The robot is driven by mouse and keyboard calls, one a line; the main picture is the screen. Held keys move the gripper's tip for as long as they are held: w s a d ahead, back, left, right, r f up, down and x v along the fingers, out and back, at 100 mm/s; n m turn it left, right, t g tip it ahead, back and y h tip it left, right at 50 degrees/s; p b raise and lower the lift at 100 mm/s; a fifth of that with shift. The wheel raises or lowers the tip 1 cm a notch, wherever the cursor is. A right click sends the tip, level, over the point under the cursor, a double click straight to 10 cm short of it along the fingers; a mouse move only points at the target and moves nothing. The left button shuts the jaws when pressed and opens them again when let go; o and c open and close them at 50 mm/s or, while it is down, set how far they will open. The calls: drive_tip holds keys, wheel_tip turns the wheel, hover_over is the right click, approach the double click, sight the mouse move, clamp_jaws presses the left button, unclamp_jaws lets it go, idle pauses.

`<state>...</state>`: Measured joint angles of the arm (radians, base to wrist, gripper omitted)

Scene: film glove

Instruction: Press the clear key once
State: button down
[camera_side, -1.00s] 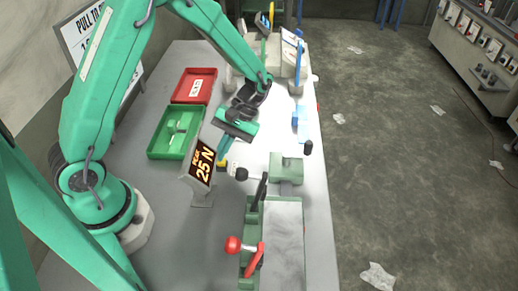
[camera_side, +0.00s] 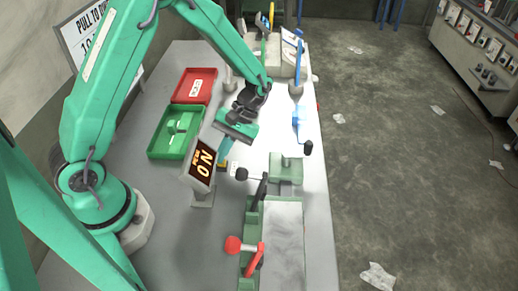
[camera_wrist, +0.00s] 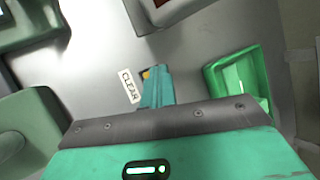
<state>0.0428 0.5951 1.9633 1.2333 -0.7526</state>
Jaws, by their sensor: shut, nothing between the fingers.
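The clear key is a small yellow button (camera_wrist: 147,74) beside a white CLEAR label (camera_wrist: 130,86) in the wrist view. In the side view the yellow key (camera_side: 222,164) is on the table, at the foot of the tilted display (camera_side: 201,166). The display shows orange characters reading 0 N under a small word. My gripper (camera_side: 224,150) is shut and empty, its fingertips pointing down at the key. In the wrist view the shut fingers (camera_wrist: 155,76) overlap the key's right side. Whether they touch it is hard to tell.
A green tray (camera_side: 155,150) with a pale item and a red tray (camera_side: 178,98) lie left of my gripper. A green fixture (camera_side: 286,161), a black-knobbed lever, and a red-knobbed lever (camera_side: 234,244) stand to the right and front. Bare table lies left of the display.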

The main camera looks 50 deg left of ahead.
drive_tip(key=shift+r, duration=0.1)
idle(0.3)
drive_tip(key=shift+r, duration=0.8)
drive_tip(key=shift+r, duration=0.1)
drive_tip(key=shift+r, duration=2.45)
drive_tip(key=shift+r, duration=0.1)
drive_tip(key=s+r+m+t, duration=0.4)
drive_tip(key=r+t, duration=0.2)
drive_tip(key=r, duration=0.1)
drive_tip(key=s+a+r+m+t, duration=0.1)
drive_tip(key=s+r+m+t, duration=0.3)
drive_tip(key=r+t, duration=0.3)
drive_tip(key=shift+a+r, duration=0.15)
drive_tip(key=shift+r, duration=0.4)
